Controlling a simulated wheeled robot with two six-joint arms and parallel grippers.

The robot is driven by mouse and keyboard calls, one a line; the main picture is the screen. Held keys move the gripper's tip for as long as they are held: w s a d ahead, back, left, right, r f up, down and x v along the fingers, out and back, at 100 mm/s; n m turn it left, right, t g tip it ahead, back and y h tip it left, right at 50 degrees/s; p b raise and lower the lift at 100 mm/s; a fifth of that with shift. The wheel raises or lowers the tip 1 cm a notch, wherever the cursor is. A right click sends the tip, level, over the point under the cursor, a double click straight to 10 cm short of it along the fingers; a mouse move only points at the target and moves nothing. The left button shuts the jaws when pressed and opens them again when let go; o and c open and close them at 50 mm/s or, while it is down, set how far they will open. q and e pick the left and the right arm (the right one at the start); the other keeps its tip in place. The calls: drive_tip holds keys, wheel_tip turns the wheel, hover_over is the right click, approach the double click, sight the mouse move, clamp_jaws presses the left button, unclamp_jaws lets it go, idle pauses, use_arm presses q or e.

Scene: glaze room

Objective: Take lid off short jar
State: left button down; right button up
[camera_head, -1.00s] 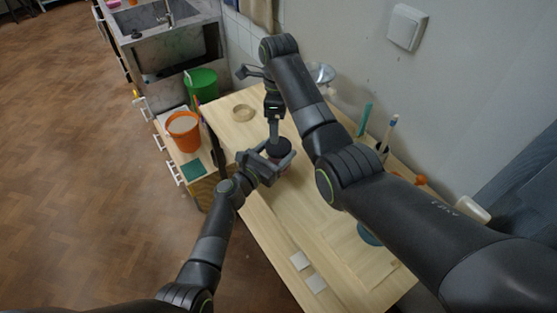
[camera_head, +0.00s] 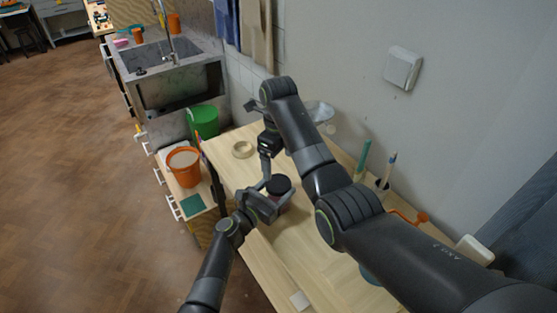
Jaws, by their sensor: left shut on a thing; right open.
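The short jar (camera_head: 284,204) stands on the wooden table, with little of its pinkish body showing. Its dark round lid (camera_head: 279,184) sits on top. My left gripper (camera_head: 270,205) is shut on the jar, around its side below the lid. My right gripper (camera_head: 265,180) points down with its jaws open, just left of the lid and close to its edge; I cannot tell whether it touches. The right arm and the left gripper hide parts of the jar.
A pale wooden ring or dish (camera_head: 243,149) lies on the table (camera_head: 262,262) behind the jar. Tools in a holder (camera_head: 383,186) stand by the wall. An orange bucket (camera_head: 184,167) and a green bin (camera_head: 204,121) are left of the table. A pale tile (camera_head: 300,300) lies at the front.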

sight(279, 183)
drive_tip(key=shift+f, duration=3.95)
drive_tip(key=c, duration=1)
drive_tip(key=shift+n, duration=1.6)
drive_tip(key=o, duration=1.1)
